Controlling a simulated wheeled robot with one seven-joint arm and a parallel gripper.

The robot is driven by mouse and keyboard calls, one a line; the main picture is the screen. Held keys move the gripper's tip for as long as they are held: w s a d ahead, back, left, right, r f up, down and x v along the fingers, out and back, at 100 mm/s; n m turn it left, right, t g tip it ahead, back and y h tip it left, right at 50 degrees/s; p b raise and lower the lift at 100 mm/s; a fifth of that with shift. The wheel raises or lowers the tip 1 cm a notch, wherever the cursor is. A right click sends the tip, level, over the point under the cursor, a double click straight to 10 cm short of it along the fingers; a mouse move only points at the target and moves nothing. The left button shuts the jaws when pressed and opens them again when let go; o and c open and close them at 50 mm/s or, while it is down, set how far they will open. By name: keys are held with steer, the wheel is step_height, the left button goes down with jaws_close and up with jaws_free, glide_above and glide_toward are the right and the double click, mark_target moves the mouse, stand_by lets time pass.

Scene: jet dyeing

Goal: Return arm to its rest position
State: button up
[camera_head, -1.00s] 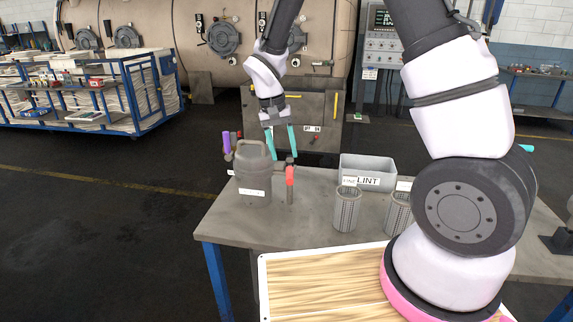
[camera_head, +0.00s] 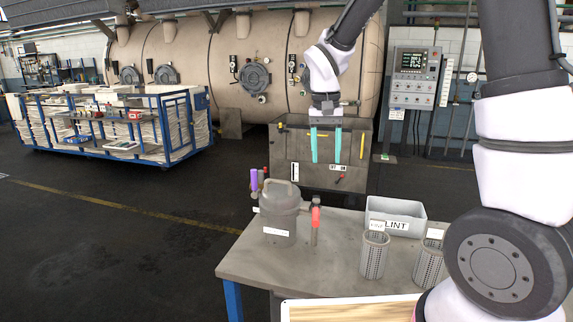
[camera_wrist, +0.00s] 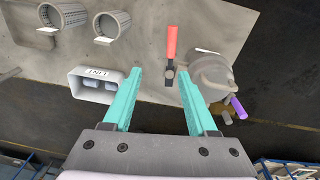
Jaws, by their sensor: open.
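My gripper (camera_head: 325,146) has two teal fingers, spread apart and empty. In the head view it hangs beyond the far edge of the grey table (camera_head: 255,268), in front of a dark metal box unit. In the wrist view my gripper (camera_wrist: 158,88) points over the table, with the fingers on either side of a red-handled tool (camera_wrist: 171,50) seen between them, apart from it. My arm reaches up from the right side of the head view, bends out of the top of the picture and comes down to the gripper.
On the table stand a grey lidded canister (camera_head: 280,215), a red-handled valve (camera_head: 315,220), two mesh baskets (camera_head: 374,256) and a grey LINT bin (camera_head: 393,216). A large tan vessel (camera_head: 290,60), a control panel (camera_head: 414,75) and a blue cart (camera_head: 120,128) stand behind. Floor at left is clear.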

steer(key=s+d+r+m+t+y, duration=0.1)
steer(key=s+d+r+t, duration=0.5)
steer(key=s+d+r, duration=0.6)
steer(key=shift+s+d+r+m+t+y, duration=0.4)
steer(key=shift+s+r+y, duration=0.4)
steer(key=shift+s+r, duration=1.3)
steer(key=shift+s+f, duration=0.2)
steer(key=shift+f, duration=0.05)
